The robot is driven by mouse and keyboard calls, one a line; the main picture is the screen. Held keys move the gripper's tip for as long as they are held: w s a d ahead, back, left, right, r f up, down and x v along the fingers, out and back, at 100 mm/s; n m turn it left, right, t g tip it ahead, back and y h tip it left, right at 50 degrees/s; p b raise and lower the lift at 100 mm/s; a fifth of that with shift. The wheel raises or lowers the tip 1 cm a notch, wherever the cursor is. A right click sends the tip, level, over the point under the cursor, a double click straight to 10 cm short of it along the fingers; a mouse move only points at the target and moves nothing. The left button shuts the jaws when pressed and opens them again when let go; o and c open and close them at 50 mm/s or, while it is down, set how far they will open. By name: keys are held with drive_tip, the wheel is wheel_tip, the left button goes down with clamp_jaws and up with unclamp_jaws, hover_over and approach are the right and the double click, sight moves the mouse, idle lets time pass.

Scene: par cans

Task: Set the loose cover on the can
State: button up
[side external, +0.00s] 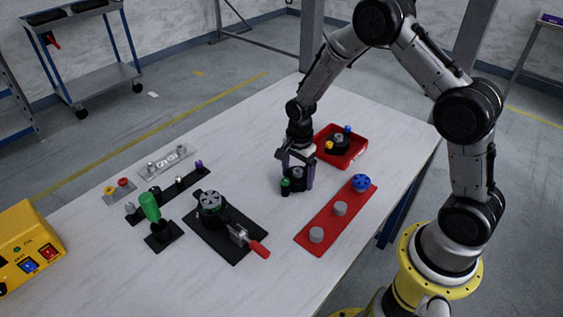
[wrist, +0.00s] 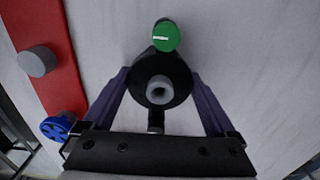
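A round black piece with a grey hub and a green knob (side external: 297,181) stands on the table below my gripper (side external: 296,178). It looks like the loose cover. In the wrist view, this black piece (wrist: 177,72) lies between the purple fingers of my gripper (wrist: 159,80), one finger close on each side. I cannot tell whether the fingers press on it or only straddle it. A black round can-like body with a grey slotted top (side external: 210,202) stands on a black base plate (side external: 232,250) at left of centre, beside a red-handled clamp (side external: 258,248).
A red tray (side external: 357,152) behind holds a black piece with yellow and blue knobs. A red strip (side external: 310,247) bears grey cylinders and a blue wheel (side external: 361,182). A green-handled tool (side external: 150,207), bars with small knobs and a yellow box (side external: 28,248) stand left.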

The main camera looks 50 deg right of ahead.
drive_tip(key=shift+c, duration=1.3)
drive_tip(key=shift+r, duration=0.15)
drive_tip(key=shift+r, duration=2.9)
